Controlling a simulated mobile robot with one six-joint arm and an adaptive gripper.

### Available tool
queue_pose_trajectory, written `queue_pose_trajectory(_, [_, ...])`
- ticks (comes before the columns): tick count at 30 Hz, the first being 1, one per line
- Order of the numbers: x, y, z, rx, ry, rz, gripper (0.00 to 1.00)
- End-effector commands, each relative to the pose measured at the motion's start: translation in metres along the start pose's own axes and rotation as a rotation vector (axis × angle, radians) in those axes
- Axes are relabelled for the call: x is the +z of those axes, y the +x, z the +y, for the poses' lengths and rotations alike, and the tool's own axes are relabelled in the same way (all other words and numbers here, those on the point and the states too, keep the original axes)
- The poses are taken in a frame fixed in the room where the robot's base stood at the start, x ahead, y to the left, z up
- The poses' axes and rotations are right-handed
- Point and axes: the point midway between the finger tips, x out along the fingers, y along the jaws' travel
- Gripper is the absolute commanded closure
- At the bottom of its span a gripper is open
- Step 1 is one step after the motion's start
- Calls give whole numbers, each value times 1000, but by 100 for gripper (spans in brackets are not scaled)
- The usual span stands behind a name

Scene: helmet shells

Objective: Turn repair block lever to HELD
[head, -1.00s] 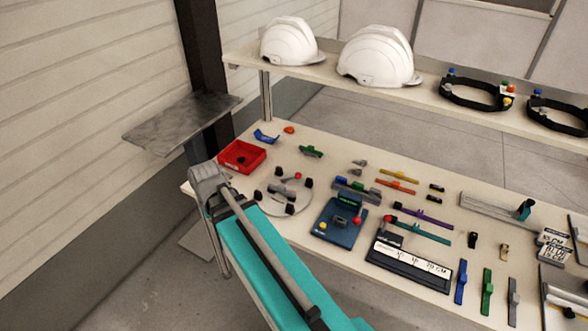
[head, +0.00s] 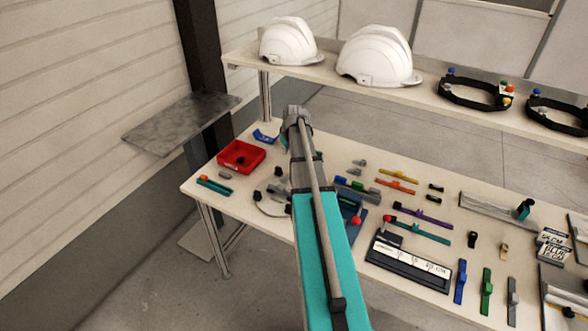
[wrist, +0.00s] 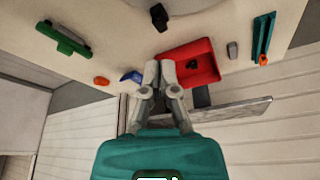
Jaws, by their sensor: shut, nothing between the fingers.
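A dark blue block (head: 349,207) with a red-knobbed lever (head: 357,220) stands on the table in the head view. It may be the repair block. My arm hides its left part, and no HELD marking can be read. A round pale fixture (head: 268,208) to its left is also mostly hidden by my arm. My gripper (wrist: 159,73) is shut and empty in the wrist view, over the table edge area near the red tray (wrist: 197,52) and a blue clip (wrist: 131,76). The blue block is not recognisable in the wrist view.
The red tray (head: 241,156) and a teal strip (head: 214,185) lie at the table's left end. A grey plate (head: 180,122) stands beyond it. Two white helmets (head: 378,56) sit on the raised shelf. Several coloured strips and a scale board (head: 409,266) lie to the right.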

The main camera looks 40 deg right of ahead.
Motion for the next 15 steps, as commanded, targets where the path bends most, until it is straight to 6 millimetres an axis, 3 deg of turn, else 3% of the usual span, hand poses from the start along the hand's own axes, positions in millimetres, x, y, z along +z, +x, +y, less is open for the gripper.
queue_pose_trajectory(1, [-3, 0, 16, 5, 4, 9, 100])
queue_pose_trajectory(6, [-4, -1, 41, 16, 5, 27, 100])
queue_pose_trajectory(15, [-4, -1, 44, 17, 4, 30, 100])
